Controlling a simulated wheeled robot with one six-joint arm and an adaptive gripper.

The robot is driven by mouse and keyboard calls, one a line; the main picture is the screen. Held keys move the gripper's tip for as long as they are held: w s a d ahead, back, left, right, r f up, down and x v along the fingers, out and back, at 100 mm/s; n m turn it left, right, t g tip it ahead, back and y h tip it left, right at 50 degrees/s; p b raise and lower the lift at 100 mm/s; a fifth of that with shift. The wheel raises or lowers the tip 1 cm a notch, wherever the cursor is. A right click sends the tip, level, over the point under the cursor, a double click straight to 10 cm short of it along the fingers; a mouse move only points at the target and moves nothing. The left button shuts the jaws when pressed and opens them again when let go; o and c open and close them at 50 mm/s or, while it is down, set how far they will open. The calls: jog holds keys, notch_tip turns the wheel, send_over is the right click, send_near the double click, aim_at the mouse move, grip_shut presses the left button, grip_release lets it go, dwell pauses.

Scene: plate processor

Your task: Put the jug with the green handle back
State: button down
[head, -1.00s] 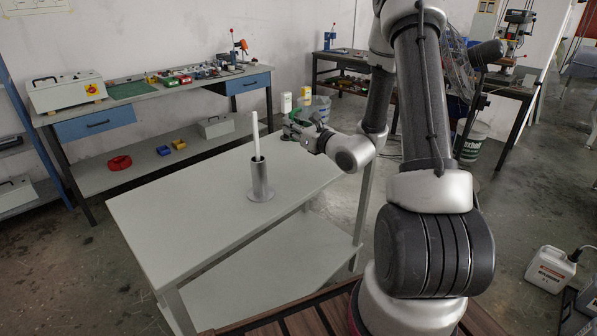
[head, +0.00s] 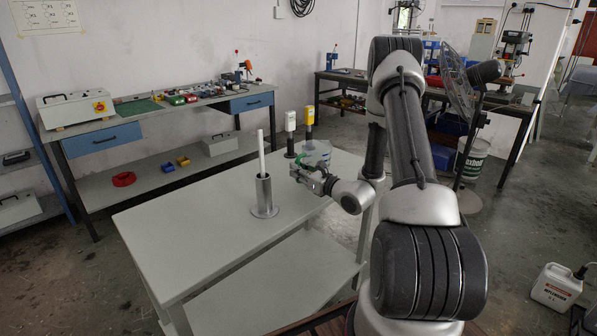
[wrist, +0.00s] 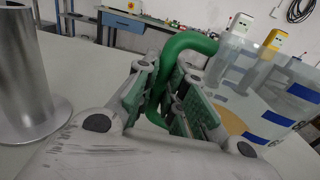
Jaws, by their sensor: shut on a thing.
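The clear jug with blue marks (wrist: 262,88) and a green handle (wrist: 190,42) fills the right of the wrist view. In the head view the jug (head: 318,150) is at the far right end of the white table (head: 210,225). My gripper (wrist: 178,105) is shut on the green handle, which passes between its fingers. In the head view my gripper (head: 300,170) is just in front of the jug. I cannot tell whether the jug's base touches the table. A tan round patch (wrist: 222,118) shows at its lower left.
A metal cylinder (head: 264,194) with a flared base and a white rod (head: 261,150) stands left of my gripper. Behind the jug stand a white-topped item (head: 290,121) and a yellow-topped item (head: 309,117). The table's left part is clear. A workbench (head: 165,108) lines the wall.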

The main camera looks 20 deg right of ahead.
jog(key=shift+f, duration=0.15)
jog(key=c, duration=1.5)
grip_release()
